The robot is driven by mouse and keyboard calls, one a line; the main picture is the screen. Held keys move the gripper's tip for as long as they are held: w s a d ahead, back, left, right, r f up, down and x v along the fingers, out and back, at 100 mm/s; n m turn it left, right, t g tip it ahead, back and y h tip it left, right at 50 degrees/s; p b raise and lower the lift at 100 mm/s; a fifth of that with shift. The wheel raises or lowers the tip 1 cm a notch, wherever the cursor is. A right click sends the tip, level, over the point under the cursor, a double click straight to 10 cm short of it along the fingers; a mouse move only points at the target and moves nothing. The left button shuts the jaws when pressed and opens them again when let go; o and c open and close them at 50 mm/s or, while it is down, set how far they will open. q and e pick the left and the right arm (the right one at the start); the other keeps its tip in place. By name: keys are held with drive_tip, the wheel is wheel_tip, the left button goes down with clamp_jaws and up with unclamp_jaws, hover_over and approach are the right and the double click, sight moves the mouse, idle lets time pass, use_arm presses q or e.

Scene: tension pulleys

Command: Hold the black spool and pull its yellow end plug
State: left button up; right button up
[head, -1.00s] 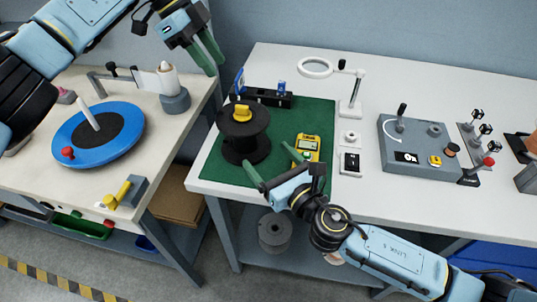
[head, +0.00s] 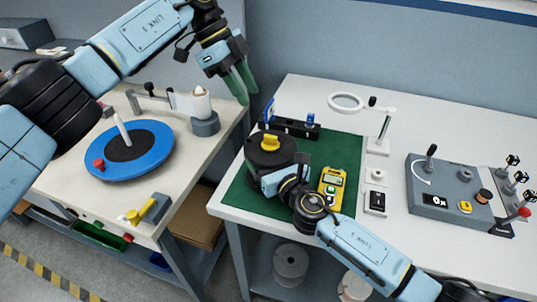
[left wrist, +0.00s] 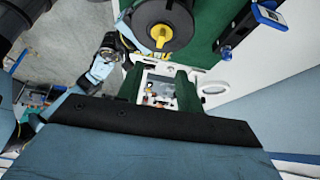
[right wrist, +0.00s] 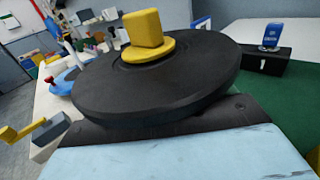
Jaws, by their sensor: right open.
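The black spool (head: 264,158) stands upright at the left front of the green mat (head: 245,198). Its yellow end plug (head: 270,142) sits in the middle of its top flange. My left gripper (head: 246,94) is open and empty, above and to the left of the spool; its green fingers stand apart in the left wrist view. The spool (left wrist: 178,12) and plug (left wrist: 160,36) are beyond the fingertips there. My right gripper (head: 258,176) is open, low at the spool's near side. In the right wrist view the top flange (right wrist: 160,85) hides its fingers, so contact cannot be told.
A yellow meter (head: 331,188) lies right of the spool. A black rack with blue pieces (head: 290,127) and a ring magnifier (head: 346,102) stand behind. A grey control box (head: 448,190) is further right. A gap separates this table from the left one with the blue disc (head: 150,165).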

drive_tip(key=shift+w, duration=0.1)
drive_tip(key=c, duration=1.1)
use_arm(q)
drive_tip(key=o, duration=0.3)
use_arm(e)
drive_tip(key=shift+c, duration=0.4)
use_arm(q)
drive_tip(key=shift+o, duration=0.4)
drive_tip(key=m, duration=0.1)
drive_tip(key=s+m+y, duration=0.1)
drive_tip(key=shift+d+m, duration=0.3)
drive_tip(key=shift+d, duration=0.1)
drive_tip(key=m+t+y, duration=0.4)
drive_tip(key=m+t, duration=0.1)
drive_tip(key=m, duration=1)
approach(270, 136)
drive_tip(key=x, duration=0.9)
